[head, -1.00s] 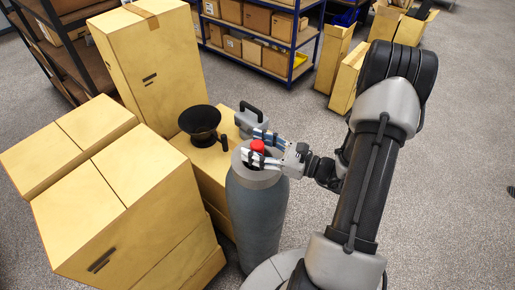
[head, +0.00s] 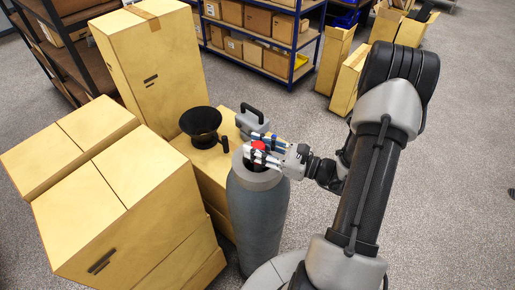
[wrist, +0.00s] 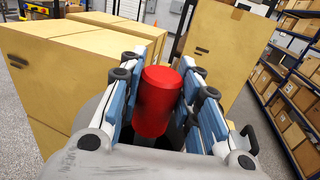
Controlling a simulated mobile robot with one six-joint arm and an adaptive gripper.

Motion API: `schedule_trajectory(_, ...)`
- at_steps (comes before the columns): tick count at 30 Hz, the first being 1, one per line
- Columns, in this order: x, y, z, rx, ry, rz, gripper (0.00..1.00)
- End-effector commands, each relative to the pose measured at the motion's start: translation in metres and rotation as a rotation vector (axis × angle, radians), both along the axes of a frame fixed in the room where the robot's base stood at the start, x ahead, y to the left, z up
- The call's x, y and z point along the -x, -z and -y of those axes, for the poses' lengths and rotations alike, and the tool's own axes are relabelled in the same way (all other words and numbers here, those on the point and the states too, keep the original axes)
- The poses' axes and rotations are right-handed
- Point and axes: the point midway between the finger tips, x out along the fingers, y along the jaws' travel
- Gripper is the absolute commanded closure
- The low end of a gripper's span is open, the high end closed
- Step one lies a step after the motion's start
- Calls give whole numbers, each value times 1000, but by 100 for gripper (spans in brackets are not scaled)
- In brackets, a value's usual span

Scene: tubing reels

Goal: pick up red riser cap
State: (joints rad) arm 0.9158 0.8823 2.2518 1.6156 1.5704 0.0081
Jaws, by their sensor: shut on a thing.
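The red riser cap (head: 258,146) is a small red cylinder above the light rim of a tall grey cylinder (head: 257,215). My gripper (head: 262,152) reaches in from the right and is shut on the cap, hiding part of it in the head view. In the wrist view the cap (wrist: 154,102) stands upright between the two blue-padded fingers (wrist: 155,95), one on each side. The fingers and palm hide the cap's lower end, so I cannot tell whether it touches what is below.
A black funnel-like bowl (head: 201,125) and a grey case with a handle (head: 251,121) stand on a box just behind. Large cardboard boxes (head: 125,215) crowd the left. Blue shelving (head: 265,50) stands at the back. Open floor (head: 455,150) lies to the right.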

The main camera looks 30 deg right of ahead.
Motion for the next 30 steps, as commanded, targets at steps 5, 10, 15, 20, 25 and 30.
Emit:
schedule_trajectory(5,0,-18,0,4,0,4,93)
schedule_trajectory(10,0,-49,0,6,0,5,93)
schedule_trajectory(15,0,-96,0,8,0,7,93)
schedule_trajectory(20,0,-142,0,8,0,7,93)
schedule_trajectory(25,0,-176,0,4,0,4,93)
schedule_trajectory(30,0,-193,0,2,0,1,93)
